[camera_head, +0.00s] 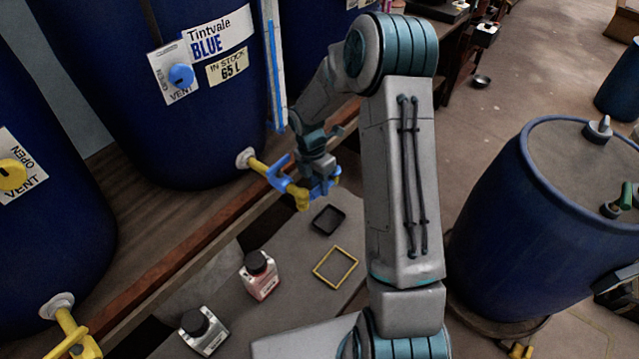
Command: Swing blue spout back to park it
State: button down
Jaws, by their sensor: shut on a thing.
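The vat labelled "Tintvale BLUE" (190,120) stands on the wooden shelf at upper left. Its spout (302,201) comes off a yellow pipe low on the vat and has a yellow elbow with blue parts. My gripper (318,185) is at the spout's outer end, shut on a blue part of it. The fingers partly hide the spout, so the exact grip is hard to see. A blue lever (279,172) stands up from the pipe just left of my gripper.
Below the spout, a grey surface holds a black tray (328,220), an empty yellow frame (335,267), a red-filled bottle (259,275) and a clear bottle (204,331). Another vat's yellow tap (75,335) is at lower left. A blue drum (560,220) stands right of my arm.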

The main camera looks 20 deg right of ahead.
jog(key=c, duration=1.2)
grip_release()
jog(key=shift+r, duration=0.1)
notch_tip(320, 180, up, 14)
jog(key=w+a+p, duration=0.1)
jog(key=w, duration=0.1)
jog(key=shift+w+a+f, duration=0.15)
jog(key=shift+a+f, duration=0.05)
jog(key=shift+f, duration=0.05)
